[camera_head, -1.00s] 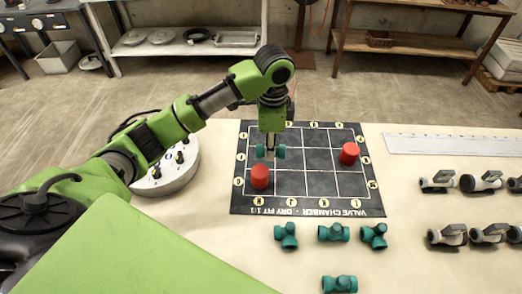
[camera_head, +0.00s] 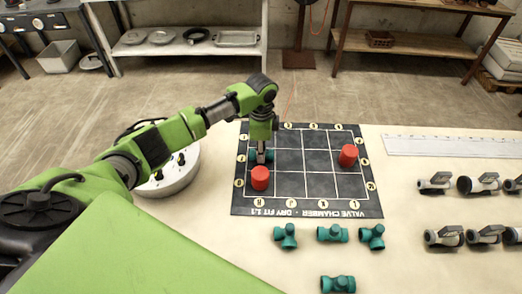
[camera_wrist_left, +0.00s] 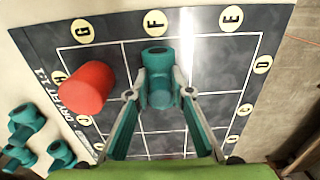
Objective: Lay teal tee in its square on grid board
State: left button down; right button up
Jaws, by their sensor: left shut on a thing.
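My left gripper (camera_head: 261,158) is shut on a teal tee (camera_head: 269,156) over the left column of the dark grid board (camera_head: 321,184). In the left wrist view the tee (camera_wrist_left: 158,78) sits between the fingertips (camera_wrist_left: 158,94), and the gap below it is hard to judge. The board's edge there carries round letter labels. A red cylinder (camera_head: 260,177) stands in the square just in front of the tee, also seen in the left wrist view (camera_wrist_left: 86,86). Another red cylinder (camera_head: 348,155) stands in the right column. My right gripper is out of view.
Several other teal tees (camera_head: 332,233) lie on the table in front of the board. Grey valves (camera_head: 443,236) lie at the right, below a white ruler (camera_head: 455,145). A round white fixture (camera_head: 176,180) stands left of the board. The board's middle squares are clear.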

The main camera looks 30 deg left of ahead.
pick_arm(q)
jog(key=c, duration=1.8)
grip_release()
jog(key=shift+f, duration=0.15)
notch_tip(320, 180, up, 12)
jog(key=shift+s+r+b, duration=0.1)
jog(key=shift+r+b, duration=0.1)
jog(key=shift+b, duration=0.45)
